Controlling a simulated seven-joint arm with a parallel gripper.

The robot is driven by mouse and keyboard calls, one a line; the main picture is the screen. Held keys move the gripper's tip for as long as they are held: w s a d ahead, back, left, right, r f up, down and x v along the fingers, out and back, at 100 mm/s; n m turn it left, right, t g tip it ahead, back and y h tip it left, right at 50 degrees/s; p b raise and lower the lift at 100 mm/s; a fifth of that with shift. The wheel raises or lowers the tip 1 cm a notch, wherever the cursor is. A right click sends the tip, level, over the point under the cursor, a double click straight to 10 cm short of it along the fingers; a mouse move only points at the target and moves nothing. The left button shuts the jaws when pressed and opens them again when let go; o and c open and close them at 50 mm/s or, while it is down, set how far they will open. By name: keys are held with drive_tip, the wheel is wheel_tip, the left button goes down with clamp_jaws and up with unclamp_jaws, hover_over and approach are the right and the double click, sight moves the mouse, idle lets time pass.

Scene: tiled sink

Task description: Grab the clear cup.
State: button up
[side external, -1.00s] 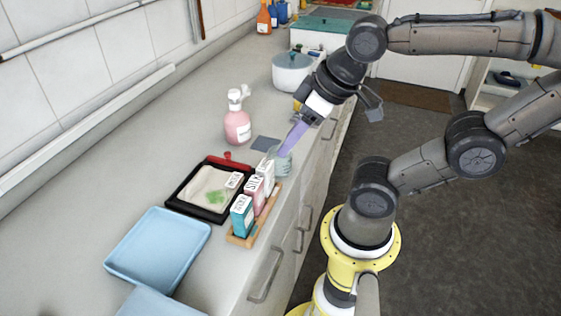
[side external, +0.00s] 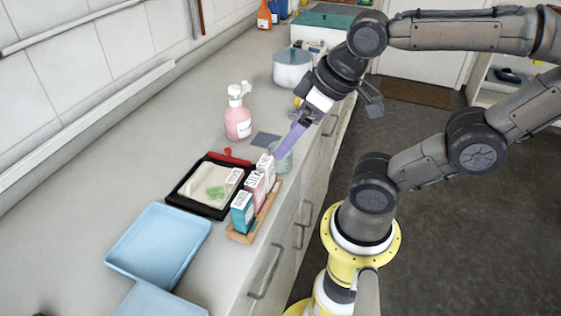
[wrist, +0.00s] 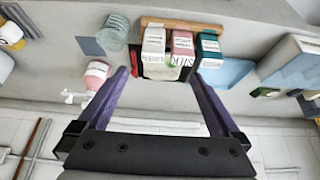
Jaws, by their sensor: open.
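The clear cup (side external: 284,163) is a greenish see-through glass on the counter's front side, just behind the white box. In the wrist view the cup (wrist: 115,31) stands at upper left, outside the space between my fingers. My gripper (side external: 278,154) has purple fingers and reaches down beside the cup, partly covering it. In the wrist view my gripper (wrist: 158,74) is open and empty, its fingers pointing towards the boxes. Whether a finger touches the cup cannot be told.
White (side external: 265,166), pink (side external: 255,188) and teal (side external: 242,212) boxes stand in a wooden holder (side external: 240,238) close to the cup. A black tray (side external: 185,205), pink soap bottle (side external: 238,123) and blue tray (side external: 130,250) are nearby. A grey square (side external: 265,140) lies behind the cup.

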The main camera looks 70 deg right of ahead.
drive_tip(key=w+d+n+g, duration=0.6)
drive_tip(key=d+n, duration=0.5)
drive_tip(key=n, duration=0.7)
drive_tip(key=shift+w+a+f, duration=0.1)
drive_tip(key=shift+a+f, duration=0.05)
drive_tip(key=shift+f, duration=2.2)
drive_tip(key=shift+a+f, duration=0.1)
drive_tip(key=shift+f, duration=2.2)
drive_tip(key=shift+w+a+f, duration=0.1)
drive_tip(key=shift+a+f, duration=0.05)
drive_tip(key=shift+f, duration=2.2)
drive_tip(key=shift+c, duration=0.3)
